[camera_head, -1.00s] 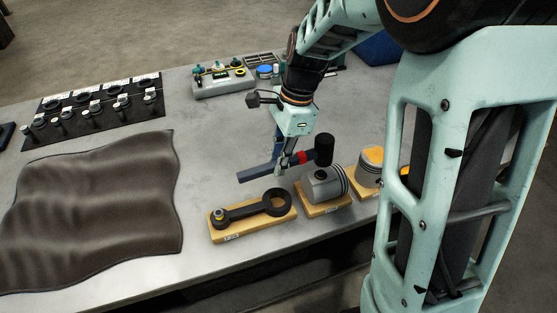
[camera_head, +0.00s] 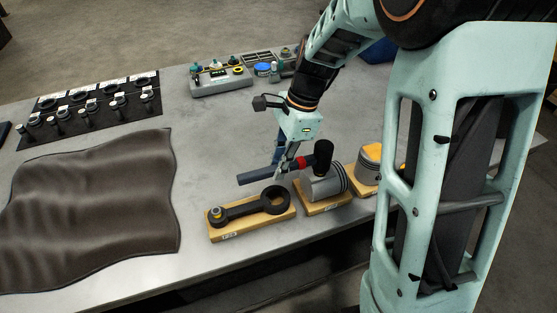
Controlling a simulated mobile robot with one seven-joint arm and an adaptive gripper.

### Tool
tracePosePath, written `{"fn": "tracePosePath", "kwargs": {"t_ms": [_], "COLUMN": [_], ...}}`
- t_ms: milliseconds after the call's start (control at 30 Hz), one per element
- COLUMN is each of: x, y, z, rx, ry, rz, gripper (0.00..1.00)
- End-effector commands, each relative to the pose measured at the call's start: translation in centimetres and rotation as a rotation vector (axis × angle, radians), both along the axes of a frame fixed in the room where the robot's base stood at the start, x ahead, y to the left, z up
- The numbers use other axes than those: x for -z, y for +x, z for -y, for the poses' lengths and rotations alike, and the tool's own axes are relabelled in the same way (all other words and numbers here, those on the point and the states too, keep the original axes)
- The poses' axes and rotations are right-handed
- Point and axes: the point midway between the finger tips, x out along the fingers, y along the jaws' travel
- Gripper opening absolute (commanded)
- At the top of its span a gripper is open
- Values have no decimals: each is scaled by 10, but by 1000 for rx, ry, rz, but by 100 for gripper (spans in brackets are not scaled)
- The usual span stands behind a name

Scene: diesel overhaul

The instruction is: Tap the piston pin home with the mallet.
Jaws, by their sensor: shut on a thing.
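My gripper (camera_head: 283,172) is shut on the handle of the mallet (camera_head: 262,174). The mallet has a dark blue handle, a red band and a black head (camera_head: 323,157). The head is beside the upper end of a grey piston (camera_head: 325,187), which lies on its side on a wooden block (camera_head: 328,207). The view does not show clearly whether the head touches the piston. The piston pin cannot be made out; the mallet head covers part of the piston.
A black connecting rod (camera_head: 245,208) lies on a wooden block at the front. Another piston (camera_head: 370,158) stands to the right, partly behind my arm. A dark cloth (camera_head: 90,215), a parts mat (camera_head: 90,108) and a grey device (camera_head: 220,83) lie on the table. The table's middle is clear.

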Motion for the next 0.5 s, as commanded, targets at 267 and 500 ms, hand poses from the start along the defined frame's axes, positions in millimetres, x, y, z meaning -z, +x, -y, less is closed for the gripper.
{"fn": "tracePosePath", "kwargs": {"t_ms": [267, 500], "x": [23, 7], "y": [0, 1], "z": [0, 0], "rx": [0, 0], "ry": [0, 0], "rz": [1, 3], "gripper": [0, 0]}}
